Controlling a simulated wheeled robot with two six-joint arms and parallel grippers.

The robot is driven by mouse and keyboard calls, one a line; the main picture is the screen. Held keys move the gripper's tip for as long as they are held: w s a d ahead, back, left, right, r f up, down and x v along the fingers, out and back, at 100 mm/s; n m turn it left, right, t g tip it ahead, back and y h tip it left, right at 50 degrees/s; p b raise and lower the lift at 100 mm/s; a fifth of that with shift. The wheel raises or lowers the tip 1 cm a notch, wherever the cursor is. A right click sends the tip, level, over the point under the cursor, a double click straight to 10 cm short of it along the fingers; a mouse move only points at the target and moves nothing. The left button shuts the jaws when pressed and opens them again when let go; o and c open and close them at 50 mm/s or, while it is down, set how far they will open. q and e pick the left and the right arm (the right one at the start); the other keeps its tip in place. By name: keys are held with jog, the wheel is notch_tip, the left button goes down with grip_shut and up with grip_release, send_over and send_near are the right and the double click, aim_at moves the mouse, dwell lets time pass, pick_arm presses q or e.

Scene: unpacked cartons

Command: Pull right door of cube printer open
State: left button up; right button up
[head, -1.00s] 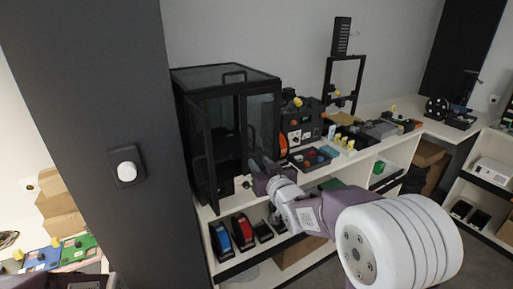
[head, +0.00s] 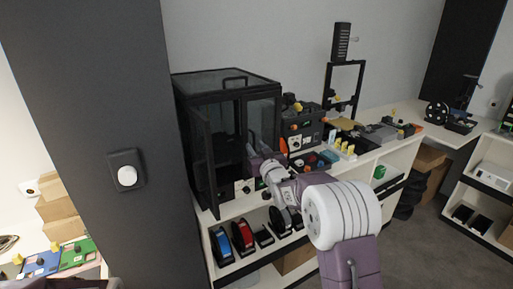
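The cube printer (head: 226,76) is a black-framed box with glass panels on the left end of the white bench. Its left door (head: 200,150) stands swung out toward me, and the inside behind it is dark. The right door (head: 262,113) is a dark glass panel at the front right; its lower part is hidden by my arm, and I cannot tell whether it is ajar. My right gripper (head: 254,152) is at the front of this door, at mid to lower height. Its fingers are small and dark against the printer, so their opening is unclear. My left gripper is not in view.
A dark pillar with a white knob (head: 127,176) stands close on the left. Black units and small parts (head: 318,160) crowd the bench right of the printer. The shelf below holds red and blue spools (head: 242,236). Open floor lies at the right.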

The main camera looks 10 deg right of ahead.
grip_shut()
dwell(1.4)
